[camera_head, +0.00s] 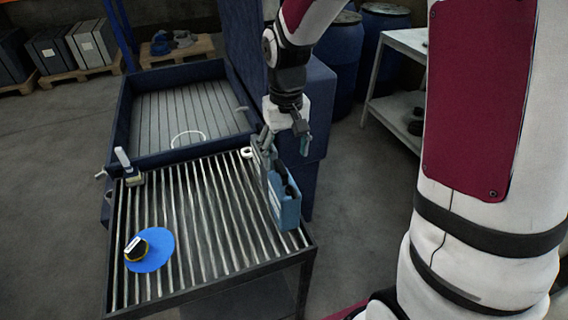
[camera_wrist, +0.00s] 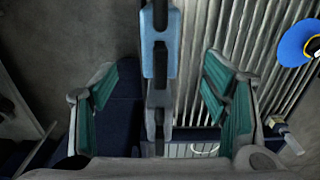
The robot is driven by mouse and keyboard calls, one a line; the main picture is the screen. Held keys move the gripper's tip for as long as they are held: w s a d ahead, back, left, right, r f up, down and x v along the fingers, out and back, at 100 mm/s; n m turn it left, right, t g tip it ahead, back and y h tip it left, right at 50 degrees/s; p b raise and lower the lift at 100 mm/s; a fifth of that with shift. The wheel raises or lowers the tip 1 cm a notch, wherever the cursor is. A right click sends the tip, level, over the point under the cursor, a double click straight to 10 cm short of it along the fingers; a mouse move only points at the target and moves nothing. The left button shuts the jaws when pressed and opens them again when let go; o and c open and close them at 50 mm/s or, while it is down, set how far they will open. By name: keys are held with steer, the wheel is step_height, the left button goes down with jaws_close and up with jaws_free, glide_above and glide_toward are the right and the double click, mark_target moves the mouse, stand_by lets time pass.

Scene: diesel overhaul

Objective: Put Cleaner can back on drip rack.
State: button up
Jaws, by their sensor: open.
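A blue-grey flat can (camera_head: 285,205), which I take for the cleaner can, stands at the right edge of the slatted drip rack (camera_head: 205,215). My gripper (camera_head: 285,145) is over its upper end, pointing down. In the wrist view, the can (camera_wrist: 160,45) runs as a narrow blue and grey strip between my two green-padded fingers (camera_wrist: 160,100). The fingers are open, with a gap on both sides of the can. Its far lower part and its base on the slats are not clear to me.
A blue disc (camera_head: 157,254) with a small yellow-black item (camera_head: 136,248) lies on the front left slats. A small white-topped item (camera_head: 128,168) stands at the rack's back left corner. A dark blue basin (camera_head: 122,118) adjoins behind. The rack's middle is clear.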

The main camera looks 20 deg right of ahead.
steer(key=shift+r, duration=0.35)
steer(key=s+r+t, duration=0.5)
steer(key=s+r, duration=1.1)
steer(key=s, duration=0.3)
steer(key=shift+s+r, duration=0.25)
steer(key=shift+r, duration=0.1)
steer(key=shift+w+f+b, duration=0.8)
steer(key=shift+w+b, duration=0.1)
steer(key=shift+a, duration=0.1)
